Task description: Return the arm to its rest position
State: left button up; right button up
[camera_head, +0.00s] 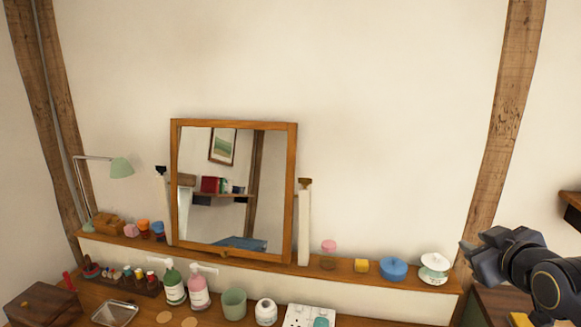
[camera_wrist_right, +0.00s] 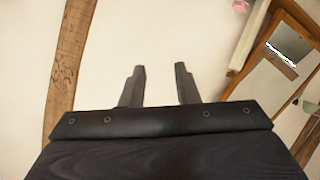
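My right arm comes in from the right edge of the head view. Its black gripper (camera_head: 478,258) is raised at the right end of the wall shelf, near the white-and-green lidded dish. In the right wrist view the two fingers of the gripper (camera_wrist_right: 159,78) stand apart with nothing between them, and plain wall shows behind the gap. My left arm and left gripper are not in view.
A wooden shelf (camera_head: 340,271) runs along the wall with a framed mirror (camera_head: 235,190), a blue pot (camera_head: 393,268) and a white-and-green dish (camera_head: 434,268). Below, a table holds bottles and a green cup (camera_head: 234,303). A timber post (camera_head: 505,110) stands at right.

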jog(key=s+a+f+m+g+y, duration=0.2)
jog(key=s+a+f, duration=0.5)
jog(key=s, duration=0.5)
jog(key=s+a+f+m+g+y, duration=0.3)
jog(key=s+a+f+g, duration=0.3)
jog(key=s+f, duration=0.5)
jog(key=shift+s+a+f+m, duration=0.35)
jog(key=shift+s+a+m, duration=0.15)
jog(key=shift+s+a, duration=0.15)
jog(key=shift+d, duration=0.1)
